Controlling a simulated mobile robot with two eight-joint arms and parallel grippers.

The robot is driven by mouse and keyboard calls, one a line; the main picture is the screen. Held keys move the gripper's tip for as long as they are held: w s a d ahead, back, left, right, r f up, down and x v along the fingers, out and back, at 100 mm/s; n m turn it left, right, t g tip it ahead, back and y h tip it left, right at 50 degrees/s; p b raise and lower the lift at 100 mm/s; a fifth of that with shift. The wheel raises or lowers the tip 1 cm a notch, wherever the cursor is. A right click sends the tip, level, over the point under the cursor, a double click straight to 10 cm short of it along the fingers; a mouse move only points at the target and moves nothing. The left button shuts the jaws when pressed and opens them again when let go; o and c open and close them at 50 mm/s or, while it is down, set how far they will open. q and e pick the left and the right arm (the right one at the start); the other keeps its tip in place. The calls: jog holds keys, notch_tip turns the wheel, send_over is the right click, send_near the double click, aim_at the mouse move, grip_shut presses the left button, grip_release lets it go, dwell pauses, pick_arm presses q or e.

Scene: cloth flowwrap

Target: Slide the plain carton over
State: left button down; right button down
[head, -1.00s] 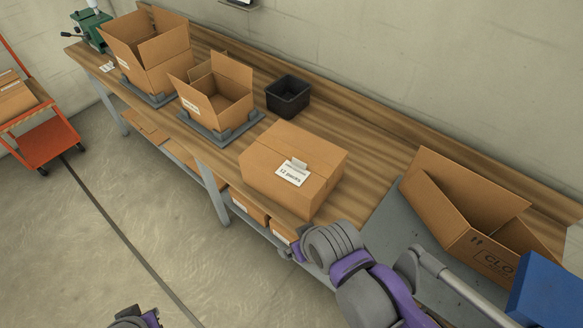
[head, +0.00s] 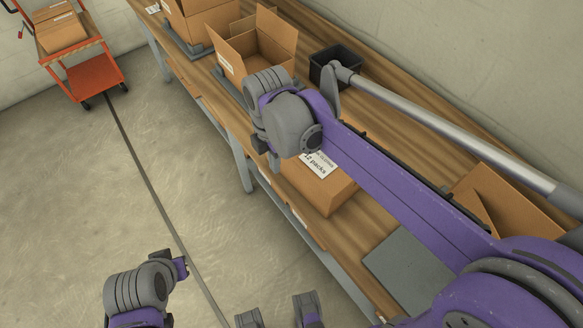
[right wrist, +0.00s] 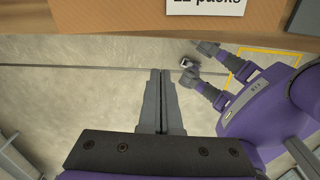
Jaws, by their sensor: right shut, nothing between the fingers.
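A closed brown carton (head: 325,190) with a white "12 packs" label stands on the wooden bench, partly hidden by my right arm. Its label side also shows at the top of the right wrist view (right wrist: 120,18). It is the only closed carton on the bench top; I see no carton there that is wholly plain. My right gripper (right wrist: 161,75) is shut and empty, its fingertips apart from the carton and over the floor in that view. In the head view its fingers are mostly hidden by the wrist. My left wrist shows low at the left; its finger opening is unclear.
An open carton (head: 252,52) stands on a grey fixture beyond the closed one, with another open carton (head: 200,18) behind. A black bin (head: 335,66) stands nearby. A grey plate (head: 410,272) and an open carton (head: 500,205) lie right. An orange cart (head: 85,75) stands left.

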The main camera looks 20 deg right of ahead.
jog(key=f, duration=0.3)
jog(key=d+f, duration=0.1)
jog(key=f, duration=0.2)
jog(key=d+f, duration=0.1)
jog(key=f, duration=0.2)
jog(key=shift+w+d+f+b, duration=0.15)
jog(key=shift+w+f+b, duration=0.2)
jog(key=shift+f, duration=0.05)
jog(key=shift+w+d, duration=0.25)
jog(key=shift+d, duration=0.4)
jog(key=shift+d, duration=0.1)
jog(key=w+d, duration=0.3)
jog(key=d, duration=0.6)
jog(key=w+d, duration=0.3)
jog(key=d, duration=0.7)
jog(key=w+d, duration=0.4)
jog(key=d, duration=0.6)
jog(key=shift+d+p, duration=0.25)
jog(key=shift+p, duration=0.1)
jog(key=shift+a, duration=0.1)
